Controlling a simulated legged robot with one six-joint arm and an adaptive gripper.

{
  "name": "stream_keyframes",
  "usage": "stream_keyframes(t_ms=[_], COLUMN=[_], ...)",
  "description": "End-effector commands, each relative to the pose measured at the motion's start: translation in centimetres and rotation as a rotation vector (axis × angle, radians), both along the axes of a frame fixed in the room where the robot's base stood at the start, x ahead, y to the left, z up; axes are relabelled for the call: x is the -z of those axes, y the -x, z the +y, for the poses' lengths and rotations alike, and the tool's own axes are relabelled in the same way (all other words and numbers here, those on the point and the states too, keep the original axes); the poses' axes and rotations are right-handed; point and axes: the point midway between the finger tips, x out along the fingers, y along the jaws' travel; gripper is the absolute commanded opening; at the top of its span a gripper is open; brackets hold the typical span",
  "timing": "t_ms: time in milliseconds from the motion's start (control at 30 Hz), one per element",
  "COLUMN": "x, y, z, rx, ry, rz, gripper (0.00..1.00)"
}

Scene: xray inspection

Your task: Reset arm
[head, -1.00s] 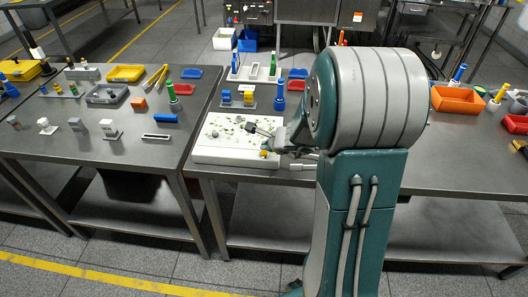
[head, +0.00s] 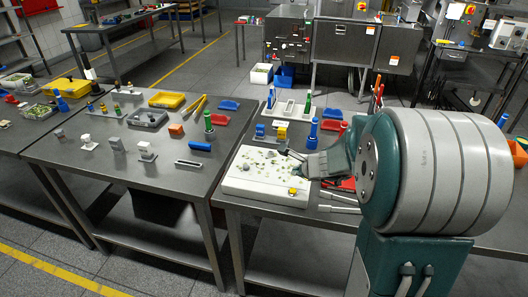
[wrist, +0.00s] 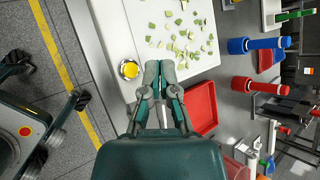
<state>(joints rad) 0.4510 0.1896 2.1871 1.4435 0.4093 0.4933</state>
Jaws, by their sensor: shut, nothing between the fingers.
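My gripper (head: 284,152) hangs over the white board (head: 240,186) on the right-hand steel table, at the end of my green and grey arm. In the wrist view my gripper (wrist: 160,66) has its two grey fingertips together, with nothing between them. The fingertips point at the white board (wrist: 142,28), near its edge. Several small green pieces (wrist: 180,36) lie scattered on the board ahead of the fingers. A round yellow button (wrist: 131,69) sits at the board's near corner. My upper arm hides part of the table behind it.
A red tray (wrist: 201,108) lies beside the board. Blue bottle-like items (head: 313,131) stand behind it. A narrow gap separates the two tables. Steel machines (head: 349,40) stand at the back.

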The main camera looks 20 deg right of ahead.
Motion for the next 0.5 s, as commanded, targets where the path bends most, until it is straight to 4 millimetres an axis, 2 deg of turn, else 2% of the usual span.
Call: stream_keyframes(t_ms=[167,267,333,500], x=[-0.7,-2.7,-4.5,-7.7], y=[0.2,1.0,2.3,6.6], z=[0.8,3.3,5.9,11.4], rx=[-0.043,-0.188,-0.339,-0.719], ry=[0.023,0.105,0.194,0.437], rz=[-0.009,-0.03,-0.048,-0.08], gripper=[0.0,0.0,0.0,0.0])
